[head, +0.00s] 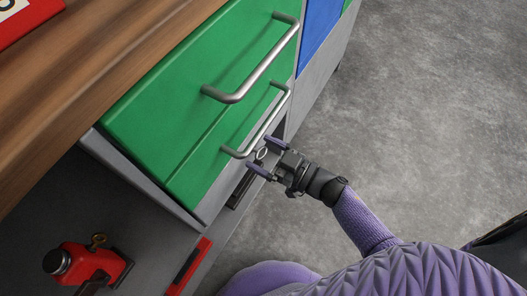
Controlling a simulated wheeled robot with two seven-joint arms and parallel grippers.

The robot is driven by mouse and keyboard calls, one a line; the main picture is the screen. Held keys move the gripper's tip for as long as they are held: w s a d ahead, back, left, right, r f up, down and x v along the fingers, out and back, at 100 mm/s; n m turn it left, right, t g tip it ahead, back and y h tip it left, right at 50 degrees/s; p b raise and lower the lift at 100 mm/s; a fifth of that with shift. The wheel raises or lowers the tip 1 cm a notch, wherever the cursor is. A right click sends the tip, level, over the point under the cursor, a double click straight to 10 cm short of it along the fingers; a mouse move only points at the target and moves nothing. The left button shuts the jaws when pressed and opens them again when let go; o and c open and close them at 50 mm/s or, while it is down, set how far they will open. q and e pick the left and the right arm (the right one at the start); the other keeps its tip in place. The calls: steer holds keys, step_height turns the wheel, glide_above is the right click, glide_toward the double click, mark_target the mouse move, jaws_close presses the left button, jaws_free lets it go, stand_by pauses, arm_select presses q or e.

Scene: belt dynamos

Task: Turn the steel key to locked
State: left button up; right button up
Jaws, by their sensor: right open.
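The steel key (261,153) shows as a small pale ring at the cabinet front, just below the lower green drawer's handle. My right gripper (266,158) is open, with one purple finger on each side of the key's ring. I cannot tell whether the fingers touch it. The key's shaft and the lock are hidden or too small to make out, so its turn angle is unclear. My left gripper is not in view.
Two green drawers have bar handles, an upper one (262,68) and a lower one (262,125) close to my right gripper. A wooden worktop (85,85) lies above. A red jack (92,265) stands on the grey surface at lower left. Bare concrete floor (420,110) is clear at right.

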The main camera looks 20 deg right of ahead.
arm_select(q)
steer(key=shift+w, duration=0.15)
arm_select(e)
steer(key=shift+c, duration=0.3)
steer(key=c, duration=0.7)
jaws_close()
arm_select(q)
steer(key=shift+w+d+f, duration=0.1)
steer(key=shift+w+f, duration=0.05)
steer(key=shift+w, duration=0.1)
